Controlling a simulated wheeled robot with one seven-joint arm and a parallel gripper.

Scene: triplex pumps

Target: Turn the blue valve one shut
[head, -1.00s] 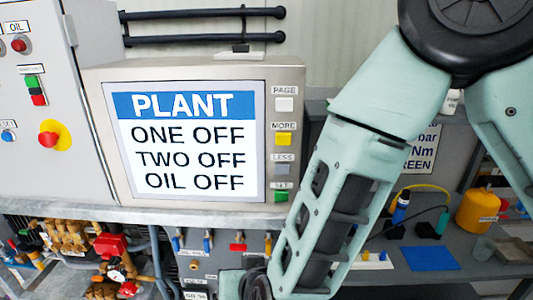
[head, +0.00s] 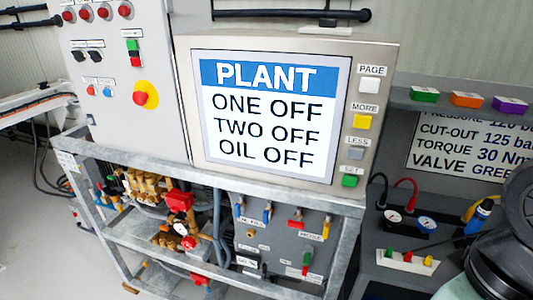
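Two small blue valve handles show on the grey valve panel (head: 285,240) below the screen: a left one (head: 240,208) and a right one (head: 267,214). Both look roughly upright. The labels are too small to read, so I cannot tell which is valve one. My gripper is out of view; only a dark and pale part of my arm shows at the lower right.
The screen (head: 268,115) reads PLANT, ONE OFF, TWO OFF, OIL OFF. A grey metal frame (head: 130,262) surrounds the brass pump parts (head: 148,188) and valve panel. A shelf with gauges (head: 393,217) and small tools is at right. Clear floor (head: 40,240) shows at lower left.

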